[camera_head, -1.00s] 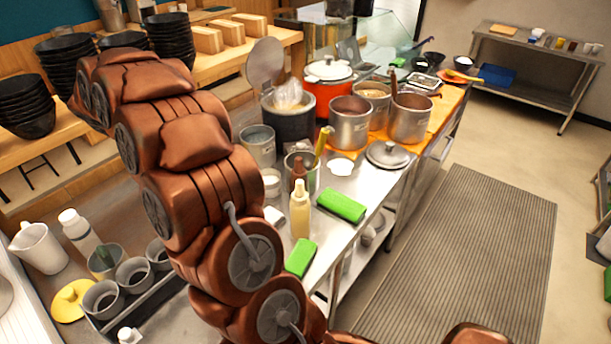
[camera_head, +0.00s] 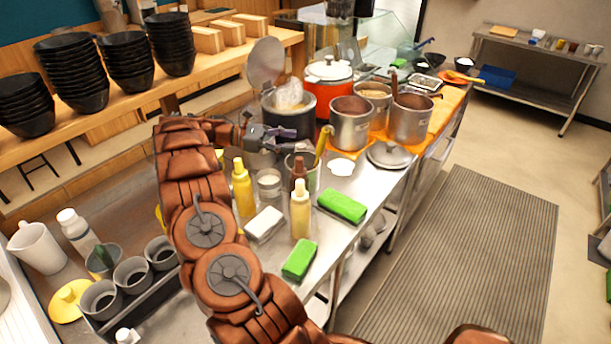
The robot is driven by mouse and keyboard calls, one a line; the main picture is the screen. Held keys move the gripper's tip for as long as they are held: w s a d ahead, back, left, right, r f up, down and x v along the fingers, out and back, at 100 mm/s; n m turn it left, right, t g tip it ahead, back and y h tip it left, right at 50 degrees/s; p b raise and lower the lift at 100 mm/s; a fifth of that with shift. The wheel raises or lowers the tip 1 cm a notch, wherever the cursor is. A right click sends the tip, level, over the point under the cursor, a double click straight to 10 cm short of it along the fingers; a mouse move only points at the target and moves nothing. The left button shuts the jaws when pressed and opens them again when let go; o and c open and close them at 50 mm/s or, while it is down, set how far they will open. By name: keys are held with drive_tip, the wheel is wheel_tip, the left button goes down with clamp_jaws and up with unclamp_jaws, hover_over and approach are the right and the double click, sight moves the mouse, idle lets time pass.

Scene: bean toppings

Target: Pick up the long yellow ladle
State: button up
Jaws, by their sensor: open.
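A long yellow ladle (camera_head: 322,144) stands tilted in a metal container (camera_head: 308,171) on the steel counter. Its handle sticks up above the rim. Its lower end is hidden inside the container. My gripper (camera_head: 290,141) is open and empty, to the left of the ladle handle and apart from it. It is in front of the dark round cooker (camera_head: 291,117) in the view.
Steel pots (camera_head: 350,128) and a lid (camera_head: 388,154) are to the right. Green sponges (camera_head: 342,206) lie near the counter's edge. A yellow bottle (camera_head: 243,190) stands left.

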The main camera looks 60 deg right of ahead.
sight(322, 141)
drive_tip(key=shift+g, duration=0.7)
drive_tip(key=b+x, duration=0.1)
drive_tip(key=x, duration=0.1)
drive_tip(key=d+b+x, duration=0.1)
drive_tip(key=b+x, duration=0.1)
drive_tip(key=shift+s+d+f, duration=0.1)
drive_tip(key=shift+s+f, duration=0.05)
drive_tip(key=shift+s, duration=0.05)
drive_tip(key=shift+b+x, duration=1.5)
drive_tip(key=shift+x, duration=1)
drive_tip(key=shift+d, duration=0.1)
drive_tip(key=shift+c, duration=0.4)
clamp_jaws()
